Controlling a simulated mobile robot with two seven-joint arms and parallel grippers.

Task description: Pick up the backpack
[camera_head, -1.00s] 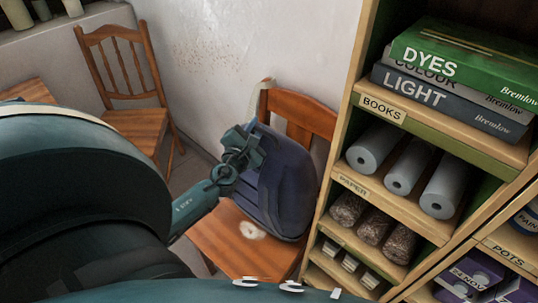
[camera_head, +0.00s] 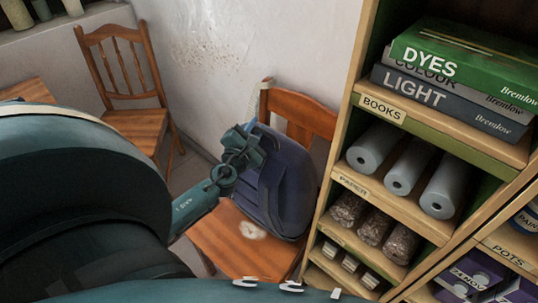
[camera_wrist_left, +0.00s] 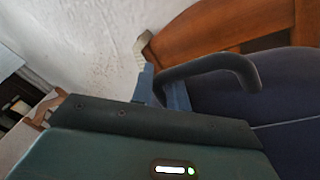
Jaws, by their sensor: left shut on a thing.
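The dark blue backpack (camera_head: 285,190) rests upright on the seat of a wooden chair (camera_head: 222,248), leaning against its backrest. My left gripper (camera_head: 250,137) is at the upper left of the backpack and is shut on it, near its top. In the left wrist view, the backpack (camera_wrist_left: 285,95) lies at the right, and its dark curved top handle (camera_wrist_left: 215,65) rises beside my gripper. My right gripper is not in view.
A shelf unit (camera_head: 345,185) with books, paper rolls and pots stands close to the right of the backpack. A second wooden chair (camera_head: 128,85) stands at the back left by the wall (camera_head: 225,50).

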